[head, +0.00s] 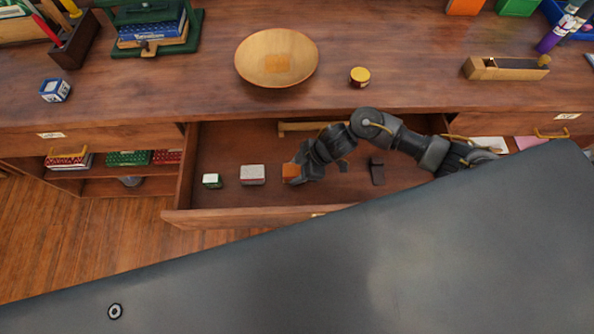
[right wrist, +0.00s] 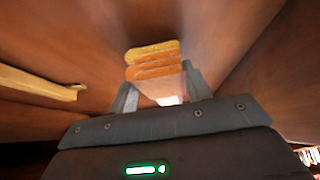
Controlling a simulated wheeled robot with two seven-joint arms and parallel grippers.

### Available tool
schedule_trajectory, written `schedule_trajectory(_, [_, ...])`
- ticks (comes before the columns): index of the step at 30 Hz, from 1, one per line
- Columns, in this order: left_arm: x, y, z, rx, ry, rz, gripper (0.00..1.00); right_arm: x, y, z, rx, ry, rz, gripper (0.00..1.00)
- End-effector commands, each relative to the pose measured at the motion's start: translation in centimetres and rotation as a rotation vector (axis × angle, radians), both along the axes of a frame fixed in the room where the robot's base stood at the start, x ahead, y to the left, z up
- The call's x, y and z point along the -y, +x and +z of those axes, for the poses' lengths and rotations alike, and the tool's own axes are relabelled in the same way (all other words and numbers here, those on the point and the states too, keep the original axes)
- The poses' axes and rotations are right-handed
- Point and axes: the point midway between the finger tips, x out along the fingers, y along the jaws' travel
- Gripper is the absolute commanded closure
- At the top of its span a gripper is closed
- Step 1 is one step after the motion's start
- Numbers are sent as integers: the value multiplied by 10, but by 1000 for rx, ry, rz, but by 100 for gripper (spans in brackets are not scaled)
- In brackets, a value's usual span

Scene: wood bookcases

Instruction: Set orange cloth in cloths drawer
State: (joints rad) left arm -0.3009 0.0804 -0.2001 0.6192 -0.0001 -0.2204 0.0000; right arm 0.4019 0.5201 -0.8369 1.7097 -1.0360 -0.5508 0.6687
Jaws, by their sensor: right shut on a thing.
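The orange cloth (head: 290,171) is a small folded block inside the open drawer (head: 245,216). My right gripper (head: 298,171) reaches down into the drawer and is shut on it. In the right wrist view the folded layers of the orange cloth (right wrist: 154,58) stick out beyond the fingers, with brown wood around them. Whether the cloth touches the drawer floor I cannot tell. A grey-white folded block (head: 252,174) and a smaller white and green one (head: 212,180) lie to its left in the drawer. My left gripper is not in view.
A dark block (head: 377,172) lies to the right in the drawer, and a light wooden bar (head: 300,127) at its back. On the counter above stand a wooden bowl (head: 277,57), a small yellow-lidded jar (head: 360,76) and a dice-like cube (head: 55,90).

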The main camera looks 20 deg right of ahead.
Motion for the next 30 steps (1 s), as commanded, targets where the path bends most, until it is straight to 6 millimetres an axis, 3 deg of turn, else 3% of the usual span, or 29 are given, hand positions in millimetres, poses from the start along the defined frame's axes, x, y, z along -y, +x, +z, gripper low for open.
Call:
schedule_trajectory(3, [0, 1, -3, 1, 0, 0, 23, 0, 0, -11, 0, 0, -1, 70])
schedule_trajectory(15, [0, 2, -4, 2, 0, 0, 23, 0, 0, -16, 1, 0, -1, 70])
schedule_trajectory(16, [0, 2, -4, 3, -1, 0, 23, 0, 0, -15, 1, 0, -1, 49])
schedule_trajectory(20, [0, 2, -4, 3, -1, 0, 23, 0, 1, -14, 1, 0, -1, 32])
schedule_trajectory(30, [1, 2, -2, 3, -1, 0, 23, 0, 1, -11, 2, 0, -1, 30])
